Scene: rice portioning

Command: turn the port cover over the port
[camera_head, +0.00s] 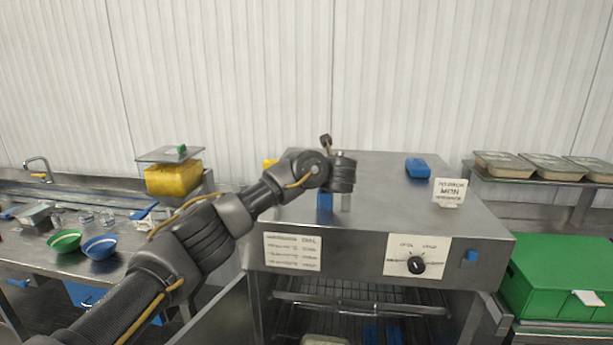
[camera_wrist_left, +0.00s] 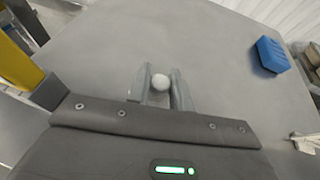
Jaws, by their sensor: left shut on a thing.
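My left gripper (camera_head: 344,203) reaches down over the top of the steel cabinet (camera_head: 385,195), near its front left part. In the left wrist view its two grey fingers (camera_wrist_left: 163,92) are shut on a small pale round knob (camera_wrist_left: 160,81), with one finger on each side. The knob stands just above the steel top. I cannot tell from these views whether the knob belongs to the port cover. The port itself is not distinguishable; the fingers and wrist hide the surface beneath. My right gripper is not in view.
A blue block (camera_head: 418,168) and a white sign (camera_head: 449,192) stand on the cabinet top, right of my gripper. A dial (camera_head: 416,264) is on the cabinet's front. A green box (camera_head: 560,280) stands at the right. Bowls (camera_head: 100,247) lie on the left counter.

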